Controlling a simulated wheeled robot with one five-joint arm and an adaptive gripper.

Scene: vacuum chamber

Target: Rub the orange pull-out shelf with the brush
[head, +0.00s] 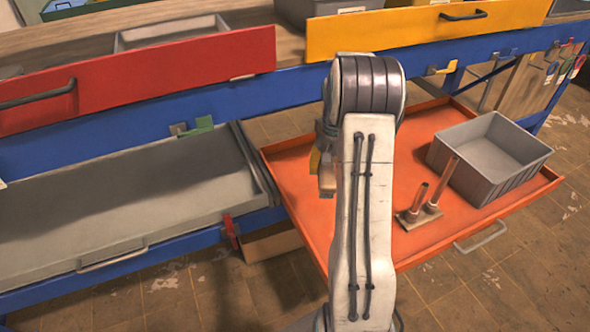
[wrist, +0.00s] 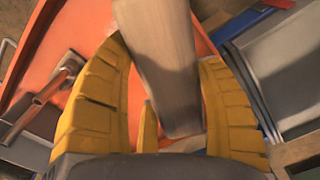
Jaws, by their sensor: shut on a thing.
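The orange pull-out shelf (head: 408,153) extends from the blue bench at the centre right of the head view. It also shows in the wrist view (wrist: 82,38), behind and left of my fingers. My gripper (wrist: 163,58) has its two yellow fingers around a pale wooden brush (wrist: 160,40), shut on it. In the head view my arm hides most of the gripper; a little of the brush (head: 327,180) shows at the arm's left edge, over the shelf's left part. Whether the brush touches the shelf cannot be told.
A grey bin (head: 490,155) stands on the shelf's right part. A small stand with two upright posts (head: 425,203) is left of it, near the front edge. A grey pull-out shelf (head: 120,215) lies to the left. Red (head: 140,78) and yellow (head: 420,28) drawers are above.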

